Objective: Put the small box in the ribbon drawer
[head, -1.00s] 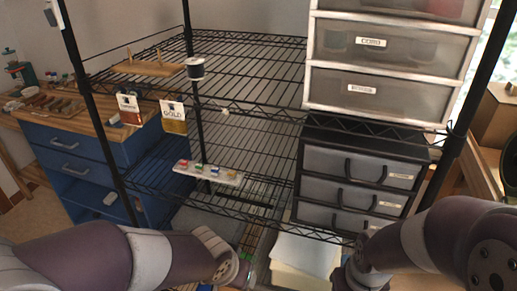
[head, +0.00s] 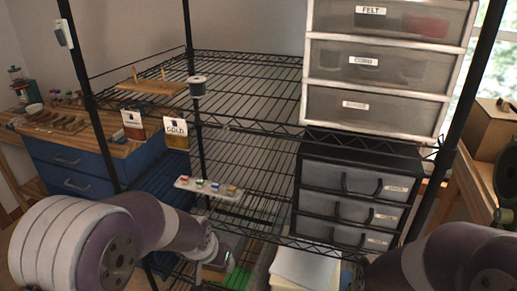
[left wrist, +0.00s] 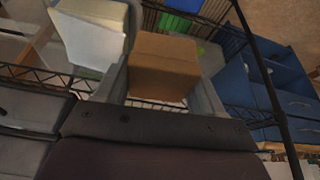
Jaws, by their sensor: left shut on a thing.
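A small brown cardboard box (left wrist: 165,62) sits between the two grey fingers of my left gripper (left wrist: 162,84), which is shut on it, in the left wrist view. In the head view my left arm reaches in from the left to low in front of the rack; I cannot make out the box there. A white-framed drawer unit (head: 306,75) stands on the rack's upper right. Its drawers look closed; the top two read FELT and CORD. The bottom drawer (head: 375,110) has a label too blurred to read surely. My right arm is at the lower right, its gripper not visible.
A black three-drawer unit (head: 350,180) with handles stands on the shelf below. The wire rack (head: 245,75) also holds a spool (head: 197,86), a wooden peg board (head: 150,87) and hanging packets. A blue workbench (head: 75,165) stands left. The upper shelf's middle is clear.

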